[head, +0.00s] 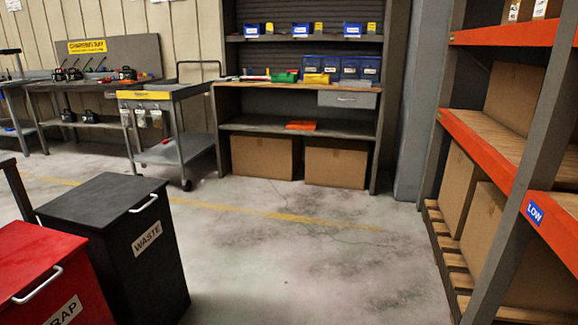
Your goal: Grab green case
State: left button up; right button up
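A small green case (285,77) sits on the wooden worktop of the shelf unit at the back middle. A red item lies just left of it and a yellow item (316,79) stands just right of it. Blue bins (350,67) stand further right on the same worktop. The case is far off and small in the view, so its details are hard to tell. Neither of my grippers is in view.
A grey cart (172,152) stands left of the shelf unit (294,88). A black waste bin (115,245) and red scrap bin (40,275) are at the front left. An orange rack (490,135) lines the right. The floor (290,245) between is clear.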

aim_at(273, 78)
jog(key=i+z, duration=0.1)
jog(key=i, duration=0.75)
jog(key=i+j+z, duration=0.15)
jog(key=i, duration=0.7)
jog(key=i+u, duration=0.2)
jog(key=i, duration=0.65)
jog(key=i+l+u, duration=0.2)
jog(key=i, duration=0.65)
